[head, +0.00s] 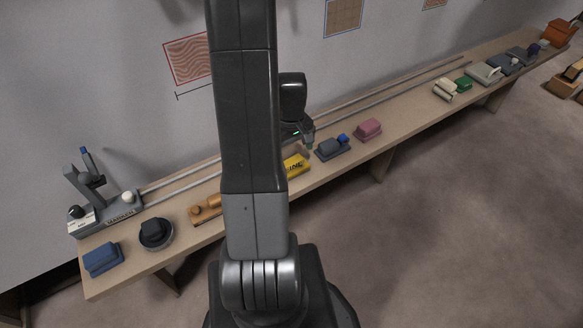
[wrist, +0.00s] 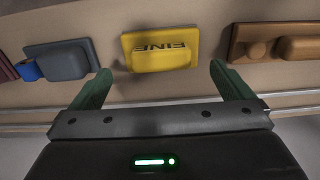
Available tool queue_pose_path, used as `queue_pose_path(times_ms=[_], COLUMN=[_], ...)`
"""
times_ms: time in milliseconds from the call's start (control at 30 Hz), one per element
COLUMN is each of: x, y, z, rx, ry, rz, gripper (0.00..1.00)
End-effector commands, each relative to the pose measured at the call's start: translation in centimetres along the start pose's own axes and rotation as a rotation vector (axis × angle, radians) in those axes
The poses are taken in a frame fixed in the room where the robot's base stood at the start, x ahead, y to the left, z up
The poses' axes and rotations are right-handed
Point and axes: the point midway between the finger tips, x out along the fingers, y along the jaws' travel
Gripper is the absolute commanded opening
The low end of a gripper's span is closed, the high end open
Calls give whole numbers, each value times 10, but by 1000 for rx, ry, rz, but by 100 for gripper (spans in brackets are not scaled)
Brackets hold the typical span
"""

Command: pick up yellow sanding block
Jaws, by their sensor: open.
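The yellow sanding block (wrist: 160,52), marked FINE, lies on the wooden bench in the wrist view. It sits between and just beyond the green fingertips of my gripper (wrist: 155,78). The fingers are spread apart and nothing is between them. In the head view my arm hides part of the yellow sanding block (head: 296,166). My gripper (head: 307,142) hangs above the bench near it, largely hidden there by its own wrist housing and my arm.
A grey block (wrist: 62,60) with a blue knob stands on one side of the yellow block, an orange-brown wooden block (wrist: 270,42) on the other. A pink block (head: 368,129) lies further right. Thin rails (head: 375,98) run along the bench's back. A machine (head: 100,205) stands far left.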

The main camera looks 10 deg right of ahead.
Motion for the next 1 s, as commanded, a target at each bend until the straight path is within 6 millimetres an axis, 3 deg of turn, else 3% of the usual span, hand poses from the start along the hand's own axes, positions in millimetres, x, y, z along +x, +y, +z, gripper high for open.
queue_pose_path(times_ms=[167, 400, 733, 767, 900, 1000], x=[14, 48, 56, 56, 56, 55], y=[-1, -2, -1, -1, -1, -1], z=[1, 2, 1, 1, 1, 1], rx=[-1, -1, -1, -1, -1, -1], ry=[-2, -2, 1, 1, 1, 1], rz=[-1, -1, 0, 0, 0, 1], gripper=[100, 100, 100, 98, 71, 71])
